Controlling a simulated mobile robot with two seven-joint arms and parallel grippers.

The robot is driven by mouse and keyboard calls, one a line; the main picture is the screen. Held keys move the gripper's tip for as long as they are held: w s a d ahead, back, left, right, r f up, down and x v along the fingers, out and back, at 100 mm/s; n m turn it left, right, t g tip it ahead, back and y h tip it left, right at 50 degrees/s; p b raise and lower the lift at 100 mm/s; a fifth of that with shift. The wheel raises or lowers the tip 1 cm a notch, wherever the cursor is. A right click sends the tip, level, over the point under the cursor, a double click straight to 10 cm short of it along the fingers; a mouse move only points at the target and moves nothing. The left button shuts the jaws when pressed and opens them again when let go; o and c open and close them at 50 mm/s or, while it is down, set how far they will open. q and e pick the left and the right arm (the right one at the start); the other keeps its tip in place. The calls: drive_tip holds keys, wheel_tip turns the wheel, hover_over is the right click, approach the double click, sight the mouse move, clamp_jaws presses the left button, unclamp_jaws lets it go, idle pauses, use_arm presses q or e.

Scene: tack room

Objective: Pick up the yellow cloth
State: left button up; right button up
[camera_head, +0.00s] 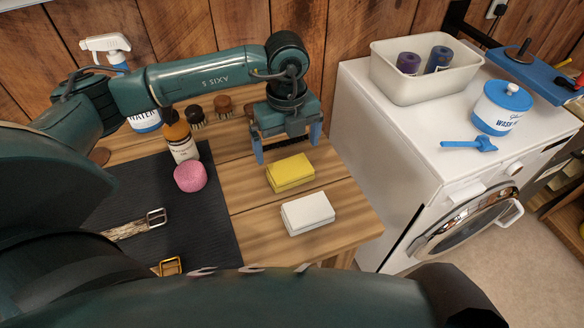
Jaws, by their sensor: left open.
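The yellow cloth (290,173) is a folded, block-like stack lying on the wooden table, just behind a similar white folded cloth (307,213). My left gripper (287,153) is above the table, just behind and above the yellow cloth, with its blue fingers spread apart and nothing between them. A gap to the cloth seems to show, but its exact height is hard to tell. My right gripper is not in view.
A pink sponge (190,177) and belt straps lie on a black mat (215,215) at left. A brown bottle (179,140), brushes and a spray bottle (107,48) stand behind. Right of the table (350,205) is a white washer (400,150) bearing a bin (405,88).

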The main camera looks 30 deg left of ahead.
sight(290, 168)
use_arm(q)
drive_tip(key=f, duration=0.4)
drive_tip(key=f+p, duration=0.1)
drive_tip(key=f, duration=0.2)
drive_tip(key=shift+w+d+f, duration=0.1)
drive_tip(key=shift+d+f, duration=0.1)
drive_tip(key=shift+f, duration=0.2)
drive_tip(key=c, duration=0.7)
